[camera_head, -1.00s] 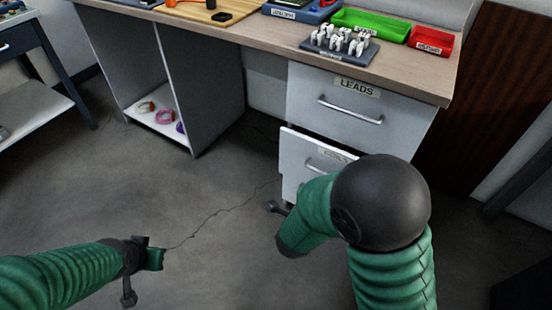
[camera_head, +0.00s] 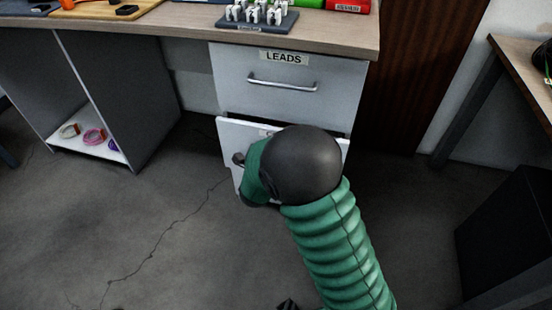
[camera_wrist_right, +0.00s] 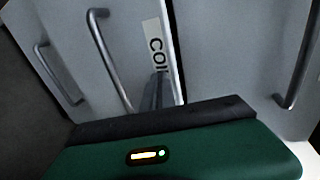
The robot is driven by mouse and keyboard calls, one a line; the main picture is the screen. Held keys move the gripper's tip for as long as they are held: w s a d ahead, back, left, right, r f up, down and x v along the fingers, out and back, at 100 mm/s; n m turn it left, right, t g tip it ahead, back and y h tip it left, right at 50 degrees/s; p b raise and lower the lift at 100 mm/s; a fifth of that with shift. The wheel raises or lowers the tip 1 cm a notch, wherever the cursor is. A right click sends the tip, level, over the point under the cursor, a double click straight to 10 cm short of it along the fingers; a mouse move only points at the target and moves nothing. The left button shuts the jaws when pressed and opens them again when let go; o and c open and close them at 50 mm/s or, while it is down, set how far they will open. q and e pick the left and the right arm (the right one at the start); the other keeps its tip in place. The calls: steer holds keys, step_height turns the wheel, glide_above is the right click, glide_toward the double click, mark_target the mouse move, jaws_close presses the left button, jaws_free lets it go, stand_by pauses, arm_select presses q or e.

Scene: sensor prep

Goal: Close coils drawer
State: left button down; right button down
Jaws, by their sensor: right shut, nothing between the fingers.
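The coils drawer (camera_head: 229,142) is the white drawer under the LEADS drawer (camera_head: 335,90). It stands partly out, with a dark gap above its front. In the right wrist view its front (camera_wrist_right: 135,35) shows sideways, with a bar handle (camera_wrist_right: 108,60) and a label (camera_wrist_right: 155,48) reading "COI", cut off by my gripper. My right gripper (camera_wrist_right: 158,92) is shut and empty in front of this drawer. In the head view my arm hides most of the gripper and much of the drawer front; I cannot tell whether they touch. My left gripper is not in view.
The desk top (camera_head: 345,38) above holds a dark rack (camera_head: 257,20) of white pieces. An open shelf (camera_head: 88,141) at left holds several coloured rings. A dark box (camera_head: 510,235) and another table (camera_head: 520,60) stand at right. The floor before the drawers is clear.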

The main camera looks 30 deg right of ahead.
steer(key=shift+w+d, duration=0.2)
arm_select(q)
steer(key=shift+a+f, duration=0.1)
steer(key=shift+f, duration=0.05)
arm_select(e)
steer(key=shift+a+r, duration=0.15)
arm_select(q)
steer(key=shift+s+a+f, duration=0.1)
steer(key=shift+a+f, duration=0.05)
arm_select(e)
steer(key=w+d, duration=0.3)
steer(key=shift+d+r, duration=0.25)
steer(key=shift+d, duration=0.05)
